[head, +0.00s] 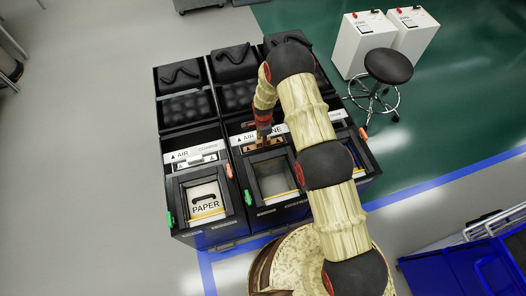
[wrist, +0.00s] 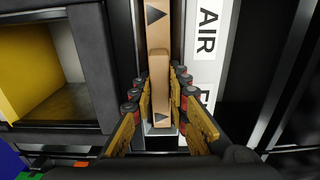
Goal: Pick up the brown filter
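The brown filter (wrist: 158,22) is a long, narrow tan-brown piece with black arrow marks. It sits in a slot of the middle cabinet beside the AIR label, and a raised brown bar (wrist: 159,75) stands out from it. In the head view the filter (head: 262,141) shows as a small brown strip below my gripper (head: 265,136). In the wrist view the two fingers of my gripper (wrist: 162,95) straddle the bar, very close on both sides. I cannot tell whether they press on it. My arm hides part of the middle and right cabinets.
The left cabinet (head: 204,206) holds a white PAPER panel. The middle cabinet has an open window (head: 272,180). A black stool (head: 388,66) and white boxes (head: 362,42) stand at the upper right. A blue bin (head: 460,262) is at the lower right. The floor on the left is clear.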

